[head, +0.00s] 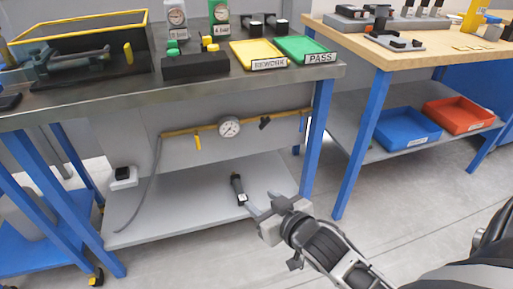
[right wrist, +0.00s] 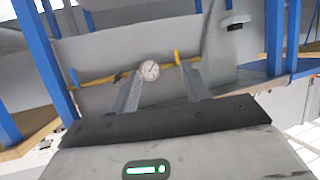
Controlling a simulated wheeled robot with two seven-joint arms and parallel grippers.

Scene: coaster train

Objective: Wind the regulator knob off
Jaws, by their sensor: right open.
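A yellow pipe (head: 180,132) runs along the panel under the grey bench, with a round white gauge (head: 229,127) at its middle. A small black knob-like fitting (head: 265,123), which looks like the regulator knob, sits on the pipe right of the gauge. A yellow lever (head: 197,142) hangs left of the gauge. My right gripper (head: 260,205) is open and empty, in front of the lower shelf and apart from the pipe. The right wrist view looks upside down; the gauge (right wrist: 149,70) shows between the fingers (right wrist: 160,76). My left gripper is not in view.
A grey hose (head: 152,185) hangs from the pipe's left end. Blue bench legs (head: 317,135) stand at the right. Yellow (head: 244,60) and green (head: 288,42) trays are on the bench top.

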